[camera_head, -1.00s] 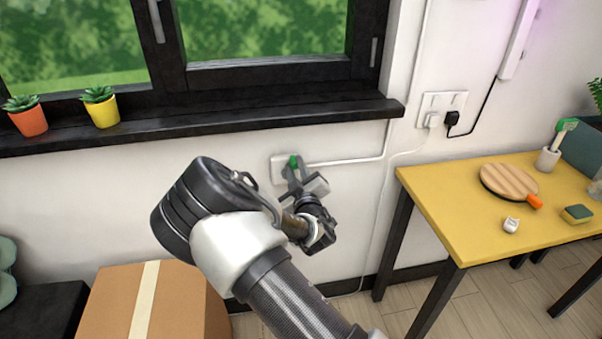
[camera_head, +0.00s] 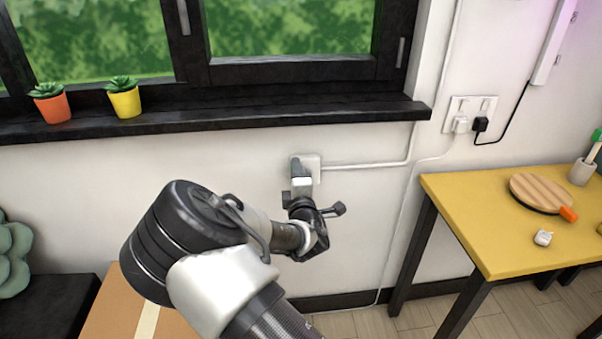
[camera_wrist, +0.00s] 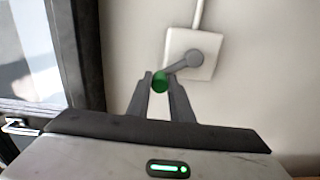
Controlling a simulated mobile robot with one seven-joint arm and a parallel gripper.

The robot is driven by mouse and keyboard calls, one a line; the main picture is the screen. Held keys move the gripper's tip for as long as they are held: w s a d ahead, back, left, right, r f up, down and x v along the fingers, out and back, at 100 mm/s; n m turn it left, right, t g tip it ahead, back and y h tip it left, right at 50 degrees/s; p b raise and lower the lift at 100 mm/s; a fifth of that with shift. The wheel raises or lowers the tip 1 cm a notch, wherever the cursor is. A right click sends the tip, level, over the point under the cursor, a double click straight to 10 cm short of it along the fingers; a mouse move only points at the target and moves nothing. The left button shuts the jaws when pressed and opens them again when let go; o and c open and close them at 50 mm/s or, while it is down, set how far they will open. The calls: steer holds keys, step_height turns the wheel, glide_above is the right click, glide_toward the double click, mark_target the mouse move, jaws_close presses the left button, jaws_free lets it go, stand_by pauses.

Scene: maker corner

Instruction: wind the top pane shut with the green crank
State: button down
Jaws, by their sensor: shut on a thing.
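The crank is on a white wall box (camera_head: 314,164) under the window sill. In the wrist view its grey arm (camera_wrist: 184,66) runs from a hub on the white box to a green knob (camera_wrist: 159,83). My gripper (camera_wrist: 160,80) is shut on the green knob, one finger on each side. In the head view my gripper (camera_head: 299,168) is in front of the box and hides the knob. The window (camera_head: 290,35) is above; its upper part is out of the head view, so I cannot tell how the top pane stands.
A black sill (camera_head: 230,121) carries an orange pot (camera_head: 53,108) and a yellow pot (camera_head: 125,104). A yellow table (camera_head: 475,225) stands to the right. A cardboard box (camera_head: 112,308) is at lower left. A white conduit (camera_head: 370,165) runs from the wall box.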

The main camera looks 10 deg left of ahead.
steer(key=shift+s+a+f+n, duration=0.1)
steer(key=shift+a+f+n, duration=0.3)
steer(key=shift+n, duration=0.5)
steer(key=shift+b, duration=0.3)
steer(key=c, duration=1.6)
jaws_free()
steer(key=shift+o, duration=0.2)
steer(key=shift+s, duration=0.1)
steer(key=p+v, duration=0.2)
steer(key=v, duration=1.5)
steer(key=shift+s+r, duration=0.15)
